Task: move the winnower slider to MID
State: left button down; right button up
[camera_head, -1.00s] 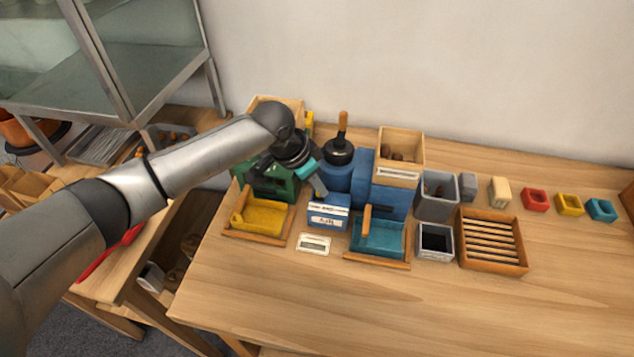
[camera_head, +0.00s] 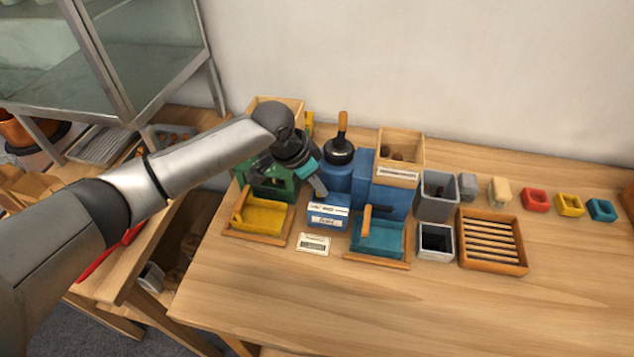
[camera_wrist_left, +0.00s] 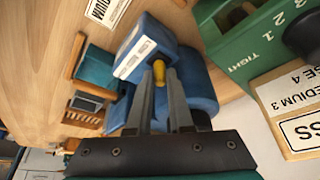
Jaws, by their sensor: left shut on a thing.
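The blue winnower (camera_head: 385,199) stands on the table, with a small blue box with a white label (camera_head: 328,213) at its front left. In the left wrist view the labelled blue box (camera_wrist_left: 146,47) lies just beyond my fingertips. My left gripper (camera_head: 322,190) reaches down behind this box. In the left wrist view my left gripper (camera_wrist_left: 159,78) is shut on a small yellow slider knob (camera_wrist_left: 160,72) beside the box. The lettering is too small to read, so the slider's setting cannot be told. My right gripper is not in view.
A green machine (camera_head: 268,180) stands close on the left, with a yellow tray (camera_head: 262,215) before it. A teal tray (camera_head: 378,237) and a slatted wooden tray (camera_head: 492,241) are to the right. A small white card (camera_head: 314,243) lies in front. The table's front is clear.

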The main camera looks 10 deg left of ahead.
pick_arm(q)
jog(key=shift+d+r+p, duration=0.15)
jog(key=shift+d+p, duration=0.6)
jog(key=shift+d, duration=0.55)
jog(key=c, duration=0.8)
grip_release()
jog(key=shift+a+f, duration=0.15)
jog(key=shift+f, duration=0.05)
